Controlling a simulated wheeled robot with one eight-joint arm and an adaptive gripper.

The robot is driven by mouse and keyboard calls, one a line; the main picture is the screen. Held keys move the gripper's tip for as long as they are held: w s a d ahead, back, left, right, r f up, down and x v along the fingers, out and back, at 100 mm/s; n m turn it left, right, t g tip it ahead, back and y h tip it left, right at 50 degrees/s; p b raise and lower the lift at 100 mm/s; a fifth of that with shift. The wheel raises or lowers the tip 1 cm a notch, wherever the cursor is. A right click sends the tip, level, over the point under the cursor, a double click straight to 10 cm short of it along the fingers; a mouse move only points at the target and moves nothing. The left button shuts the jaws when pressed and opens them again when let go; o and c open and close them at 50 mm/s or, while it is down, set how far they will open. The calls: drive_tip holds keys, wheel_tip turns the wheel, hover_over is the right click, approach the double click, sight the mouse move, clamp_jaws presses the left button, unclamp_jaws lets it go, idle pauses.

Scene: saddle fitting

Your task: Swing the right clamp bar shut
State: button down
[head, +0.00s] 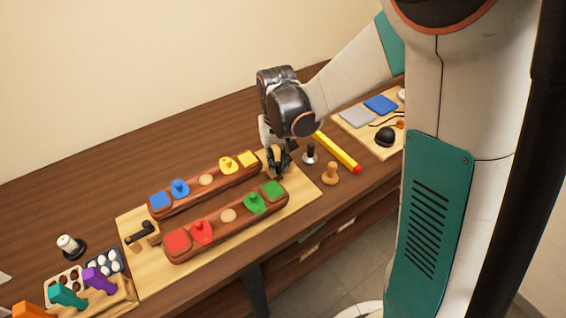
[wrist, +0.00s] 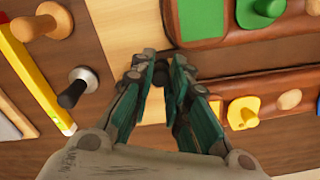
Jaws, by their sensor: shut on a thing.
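My gripper (head: 278,160) points down at the right end of the pale wooden board (head: 306,192). In the wrist view its fingertips (wrist: 152,66) are closed around a small dark part, which appears to be the right clamp bar (wrist: 148,53). The fingers hide most of the bar, so its exact angle cannot be told. Two red-brown rails lie along the board: the front rail (head: 213,236) with red and green pieces, the back rail (head: 191,198) with blue and yellow pieces. The left clamp bar (head: 140,233) is dark and sits at the board's left end.
A wooden knob (head: 330,174), a black-handled stamp (head: 310,154) and a yellow bar (head: 338,153) stand or lie close right of the board. A tray (head: 372,141) with pads is farther right. Several coloured handles crowd the lower left. The table behind the board is clear.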

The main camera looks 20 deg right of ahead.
drive_tip(key=shift+w+a+m, duration=0.25)
drive_tip(key=shift+w+m, duration=0.2)
drive_tip(key=shift+m, duration=0.6)
drive_tip(key=shift+w+a+m, duration=0.2)
drive_tip(key=shift+w+m, duration=0.25)
drive_tip(key=shift+m, duration=0.6)
drive_tip(key=c, duration=1.5)
unclamp_jaws()
drive_tip(key=shift+w, duration=0.1)
wheel_tip(320, 180, up, 12)
drive_tip(key=shift+r, duration=0.1)
